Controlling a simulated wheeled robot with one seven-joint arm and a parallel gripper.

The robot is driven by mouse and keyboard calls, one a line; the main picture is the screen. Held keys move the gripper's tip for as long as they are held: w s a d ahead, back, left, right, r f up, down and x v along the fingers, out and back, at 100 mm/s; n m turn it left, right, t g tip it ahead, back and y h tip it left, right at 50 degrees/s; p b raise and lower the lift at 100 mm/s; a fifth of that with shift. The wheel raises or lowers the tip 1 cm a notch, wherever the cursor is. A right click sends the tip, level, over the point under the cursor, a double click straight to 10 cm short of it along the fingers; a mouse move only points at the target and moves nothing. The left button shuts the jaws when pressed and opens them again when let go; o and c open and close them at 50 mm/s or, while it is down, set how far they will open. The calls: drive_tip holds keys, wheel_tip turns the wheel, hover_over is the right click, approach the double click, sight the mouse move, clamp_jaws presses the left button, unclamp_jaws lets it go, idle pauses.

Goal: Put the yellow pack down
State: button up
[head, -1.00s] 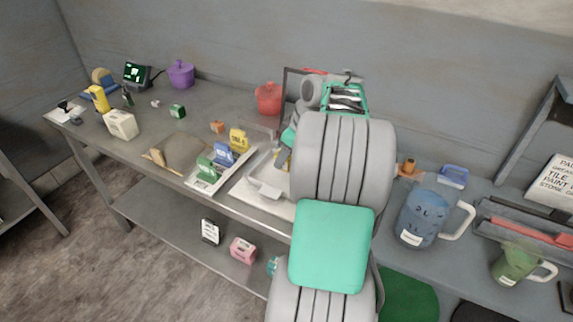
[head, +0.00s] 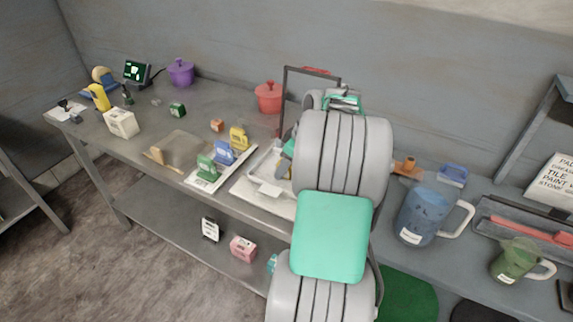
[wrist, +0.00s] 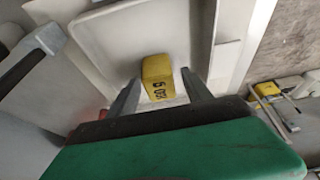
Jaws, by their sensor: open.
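The yellow pack (wrist: 157,68) with dark print shows in the wrist view. It sits in a white tray (wrist: 110,40), near the tray's near wall. My gripper (wrist: 160,78) is open, with one finger on each side of the pack. I cannot tell whether either finger touches it. In the head view my arm hides most of the gripper and the pack; the white tray (head: 262,202) shows left of the arm.
Blue, green and yellow holders (head: 223,154) stand on a white board left of the tray. A red pot (head: 269,97) and a dark frame (head: 286,90) stand behind. A blue pitcher (head: 424,217) is to the right. The bench's back left middle is fairly clear.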

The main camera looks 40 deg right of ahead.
drive_tip(key=shift+r+p, duration=0.3)
drive_tip(key=v, duration=1.2)
drive_tip(key=w+a+f+m, duration=0.1)
drive_tip(key=w+a+m, duration=0.15)
drive_tip(key=a, duration=2.15)
drive_tip(key=s+a+f+m+h, duration=0.1)
drive_tip(key=s+a+f, duration=0.4)
drive_tip(key=s+a, duration=0.4)
drive_tip(key=shift+f+g+h+p, duration=0.25)
drive_tip(key=shift+g+h+p, duration=0.05)
